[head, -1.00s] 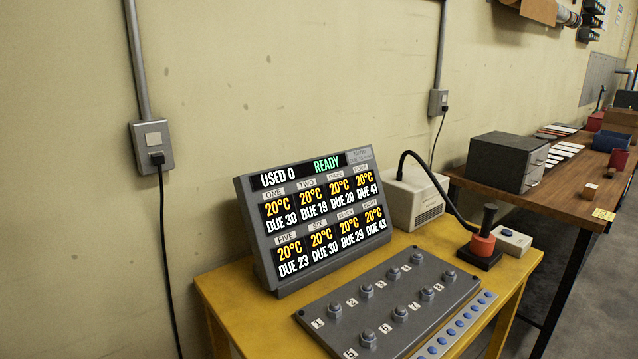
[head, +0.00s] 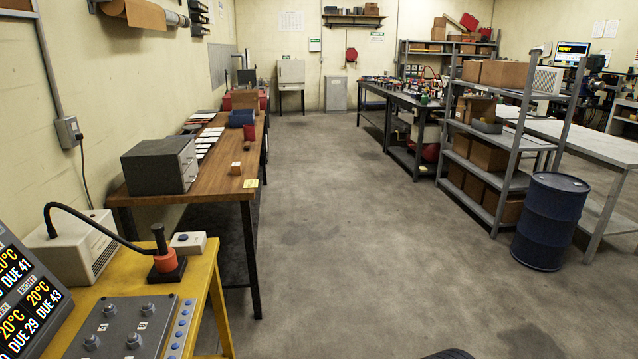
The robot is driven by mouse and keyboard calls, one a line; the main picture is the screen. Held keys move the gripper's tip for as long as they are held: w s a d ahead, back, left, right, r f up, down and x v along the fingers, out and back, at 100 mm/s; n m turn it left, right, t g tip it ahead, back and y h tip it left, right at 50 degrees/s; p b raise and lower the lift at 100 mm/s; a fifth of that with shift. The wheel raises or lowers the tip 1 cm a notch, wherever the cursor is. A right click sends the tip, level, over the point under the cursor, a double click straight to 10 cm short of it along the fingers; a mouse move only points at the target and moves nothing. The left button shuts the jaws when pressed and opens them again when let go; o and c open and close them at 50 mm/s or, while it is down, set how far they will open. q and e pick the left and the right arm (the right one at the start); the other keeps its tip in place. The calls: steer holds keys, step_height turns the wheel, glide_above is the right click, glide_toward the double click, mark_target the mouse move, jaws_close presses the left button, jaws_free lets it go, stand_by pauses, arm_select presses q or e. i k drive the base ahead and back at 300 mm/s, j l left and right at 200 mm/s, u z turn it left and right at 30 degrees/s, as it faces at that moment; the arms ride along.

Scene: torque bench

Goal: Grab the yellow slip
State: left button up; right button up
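A small yellow slip (head: 250,184) shows at the right front edge of the brown wooden bench (head: 222,180), left of the picture's middle. It is small, and any writing on it cannot be read. Neither of my grippers is in the head view, and nothing is seen touching the slip.
The yellow table (head: 205,290) with a bolt panel (head: 125,325) and a display (head: 25,300) stands at near left. A grey drawer box (head: 160,165) sits on the brown bench. The concrete floor (head: 340,230) is open in the middle. A blue drum (head: 548,222) and shelving (head: 490,175) stand right.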

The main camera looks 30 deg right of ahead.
mark_target(249, 183)
steer(key=z, duration=0.7)
steer(key=k+z, duration=0.3)
steer(key=k+l+z, duration=0.3)
steer(key=i+l, duration=0.1)
steer(key=i, duration=0.45)
steer(key=i+l+u, duration=0.1)
steer(key=i, duration=0.45)
steer(key=i+l, duration=0.15)
steer(key=i, duration=0.35)
steer(key=i+l+u, duration=0.1)
steer(key=i, duration=0.45)
steer(key=i+u, duration=0.2)
steer(key=i, duration=0.4)
steer(key=i+u, duration=0.15)
steer(key=i, duration=0.45)
steer(key=i+l+u, duration=0.2)
steer(key=i, duration=0.4)
steer(key=i+l+u, duration=0.2)
steer(key=i, duration=0.4)
steer(key=j, duration=0.1)
